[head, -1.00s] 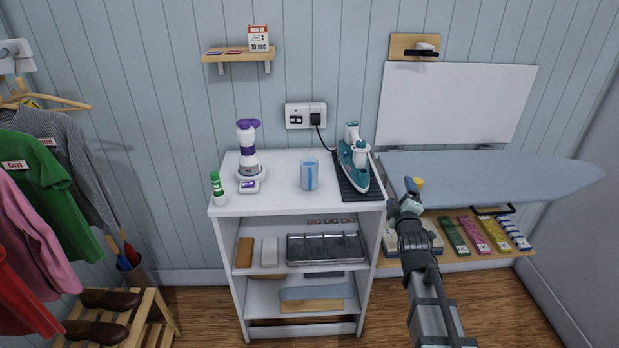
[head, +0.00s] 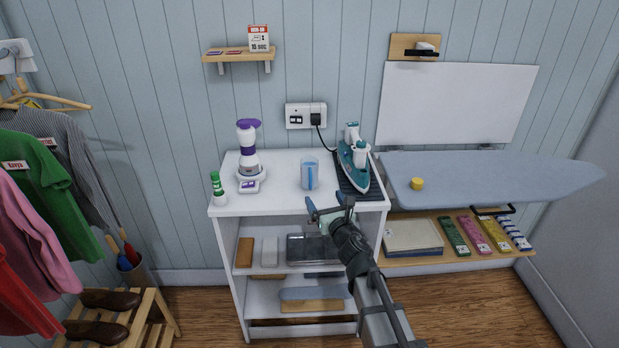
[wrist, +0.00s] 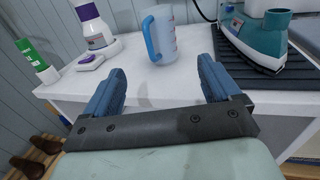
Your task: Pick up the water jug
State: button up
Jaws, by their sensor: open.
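The water jug (head: 310,174) is a clear, bluish cup with a blue handle. It stands upright on the white cabinet top, between the purple-and-white device and the iron. In the wrist view the jug (wrist: 163,38) is beyond my fingertips, roughly midway between them, with its handle on the left side. My gripper (head: 330,205) is in front of the cabinet's front edge, near the jug but apart from it. In the wrist view my gripper (wrist: 160,82) shows two blue fingers spread wide with nothing between them.
A teal iron (head: 353,160) stands on a dark mat to the jug's right. A purple-and-white device (head: 248,155) and a green-capped bottle (head: 218,188) stand to its left. An ironing board (head: 490,178) is at the right. The cabinet top (head: 280,202) in front of the jug is clear.

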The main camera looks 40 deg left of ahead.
aim_at(311, 174)
jog(key=x, duration=0.7)
jog(key=shift+w+a, duration=0.25)
jog(key=shift+r+x, duration=0.1)
jog(key=shift+x, duration=1.3)
jog(key=shift+r+x, duration=0.15)
jog(key=shift+x, duration=1.25)
jog(key=shift+s, duration=0.1)
jog(key=shift+c, duration=0.4)
jog(key=c, duration=1.2)
jog(key=shift+r, duration=0.15)
